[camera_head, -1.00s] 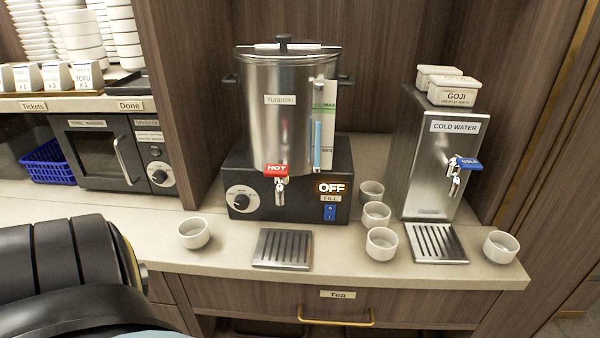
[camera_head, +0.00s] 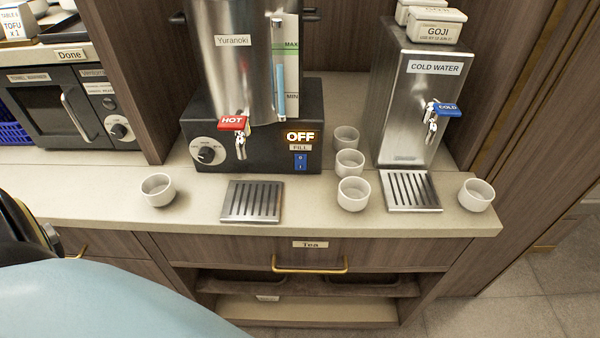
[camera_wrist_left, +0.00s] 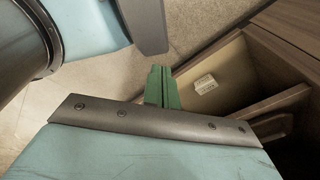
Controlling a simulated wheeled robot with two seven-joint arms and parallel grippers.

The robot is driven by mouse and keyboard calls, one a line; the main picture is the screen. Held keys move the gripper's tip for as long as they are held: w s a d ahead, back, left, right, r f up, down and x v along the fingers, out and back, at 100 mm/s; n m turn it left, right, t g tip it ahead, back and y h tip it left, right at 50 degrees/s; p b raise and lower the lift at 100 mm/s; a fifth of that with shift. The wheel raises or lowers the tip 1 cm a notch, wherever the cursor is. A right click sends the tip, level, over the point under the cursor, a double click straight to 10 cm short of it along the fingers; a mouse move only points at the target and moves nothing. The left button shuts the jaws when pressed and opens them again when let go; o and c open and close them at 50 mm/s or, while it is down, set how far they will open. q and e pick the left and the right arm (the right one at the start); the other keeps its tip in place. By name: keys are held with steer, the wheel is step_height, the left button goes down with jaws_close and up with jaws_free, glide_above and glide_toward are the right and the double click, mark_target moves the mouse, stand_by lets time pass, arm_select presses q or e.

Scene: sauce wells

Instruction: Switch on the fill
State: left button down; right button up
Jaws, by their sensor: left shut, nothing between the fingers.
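The fill switch (camera_head: 301,161) is a small blue rocker under the label FILL, on the front of the black base (camera_head: 262,150) of the steel urn marked Yuranoki (camera_head: 232,70). A lit display (camera_head: 300,137) above it reads OFF. Nothing touches the switch. My left gripper (camera_wrist_left: 162,88) shows in the left wrist view as green fingers, shut and empty, in front of the floor and an open wooden compartment. Its fingers are not visible in the head view, where only parts of my arm show at lower left. My right gripper is not in view.
A red HOT tap (camera_head: 234,123) juts out left of the switch, above a drip tray (camera_head: 251,201). Several white cups stand on the counter, one (camera_head: 347,163) close right of the base. The cold water dispenser (camera_head: 415,105) is farther right. The drawer handle (camera_head: 309,268) sticks out below.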

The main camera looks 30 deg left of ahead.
mark_target(301, 168)
arm_select(q)
steer(key=w+r+m+t+y+p, duration=0.25)
steer(key=w+r+m, duration=0.35)
steer(key=w+r, duration=0.95)
steer(key=w+r+m+t+y+p, duration=0.1)
steer(key=w+r+m+t, duration=0.1)
steer(key=r, duration=0.7)
steer(key=w+r+m+t+y+p, duration=0.1)
steer(key=w+r+m, duration=0.3)
steer(key=r, duration=0.5)
steer(key=w+r+m+t+y+p, duration=0.1)
steer(key=w+r+m+t+y, duration=0.1)
steer(key=r, duration=0.7)
steer(key=shift+w+a+m+t+y, duration=0.15)
steer(key=shift+w+m+t+y, duration=0.35)
steer(key=shift+m, duration=0.6)
steer(key=w+d+r+m+t, duration=0.1)
steer(key=m, duration=0.2)
steer(key=w+d+r+m+t, duration=0.1)
steer(key=m+t, duration=0.1)
steer(key=m, duration=0.1)
steer(key=w+d+r+m+t+y, duration=0.1)
steer(key=m, duration=0.1)
steer(key=shift+r+m, duration=0.25)
steer(key=shift+m, duration=0.15)
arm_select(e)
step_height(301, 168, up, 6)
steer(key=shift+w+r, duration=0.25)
